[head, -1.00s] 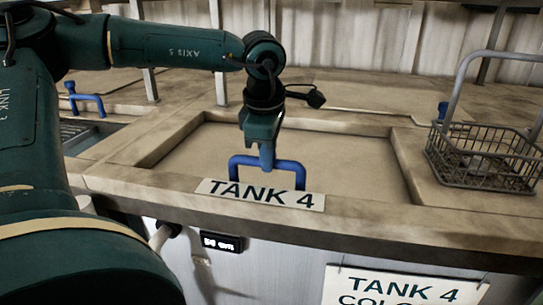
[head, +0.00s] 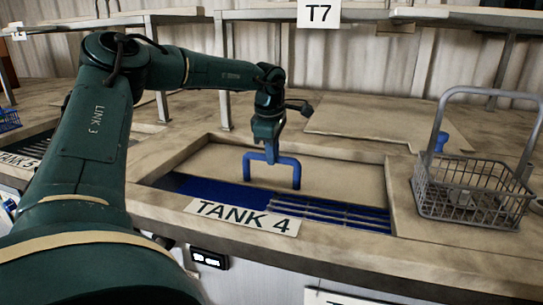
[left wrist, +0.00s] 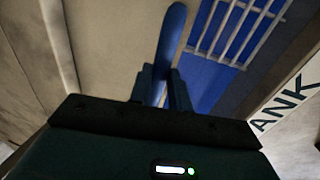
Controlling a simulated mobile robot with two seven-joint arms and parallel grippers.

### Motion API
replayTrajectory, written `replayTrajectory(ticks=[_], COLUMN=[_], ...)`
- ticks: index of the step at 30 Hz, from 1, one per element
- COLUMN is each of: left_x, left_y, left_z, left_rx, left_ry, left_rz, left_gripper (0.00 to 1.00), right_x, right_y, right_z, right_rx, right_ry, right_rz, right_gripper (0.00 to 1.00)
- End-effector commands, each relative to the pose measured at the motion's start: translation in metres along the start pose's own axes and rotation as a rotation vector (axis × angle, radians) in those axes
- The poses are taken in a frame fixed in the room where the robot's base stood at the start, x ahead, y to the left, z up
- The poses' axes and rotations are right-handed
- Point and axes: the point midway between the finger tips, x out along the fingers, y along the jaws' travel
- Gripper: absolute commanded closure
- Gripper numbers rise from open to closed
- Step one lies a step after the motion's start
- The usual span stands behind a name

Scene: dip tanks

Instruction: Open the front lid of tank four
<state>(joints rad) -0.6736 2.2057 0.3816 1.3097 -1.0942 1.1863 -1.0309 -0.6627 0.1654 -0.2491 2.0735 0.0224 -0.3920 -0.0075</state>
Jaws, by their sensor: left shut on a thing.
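The front lid (head: 225,166) of tank four is a flat beige panel in a recess of the counter. A blue strip of the tank's inside (head: 215,188) shows along the front, with pale bars at its right part. My left gripper (head: 271,153) is shut on the lid's blue handle (head: 296,172), at its top bar. The handle also shows between the fingers in the left wrist view (left wrist: 170,40). The TANK 4 label (head: 243,216) is on the front rim. My right gripper is in neither view.
A wire basket (head: 470,200) with something in it stands on the counter right of the tank. A raised shelf with a T7 sign (head: 319,12) runs behind. Another tank's label, TANK 5 (head: 20,160), is at the left. Another flat panel (head: 375,125) lies behind tank four.

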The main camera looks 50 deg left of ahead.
Motion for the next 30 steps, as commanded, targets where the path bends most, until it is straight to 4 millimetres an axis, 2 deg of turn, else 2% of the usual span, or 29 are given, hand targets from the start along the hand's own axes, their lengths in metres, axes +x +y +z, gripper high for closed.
replayTrajectory(ticks=[3,12,20,30], left_x=[0.002,0.009,0.013,0.014], left_y=[0.021,0.057,0.071,0.073], left_z=[0.001,0.002,0.001,0.002], left_rx=[-0.001,0.001,0.000,0.000], left_ry=[0.001,-0.002,-0.004,-0.006], left_rz=[0.002,0.004,0.004,0.002], left_gripper=[1.00,1.00,1.00,1.00], right_x=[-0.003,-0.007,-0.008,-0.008], right_y=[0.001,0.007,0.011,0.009], right_z=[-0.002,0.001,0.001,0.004], right_rx=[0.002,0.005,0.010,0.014], right_ry=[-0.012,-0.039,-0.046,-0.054], right_rz=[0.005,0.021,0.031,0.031], right_gripper=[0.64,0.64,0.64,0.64])
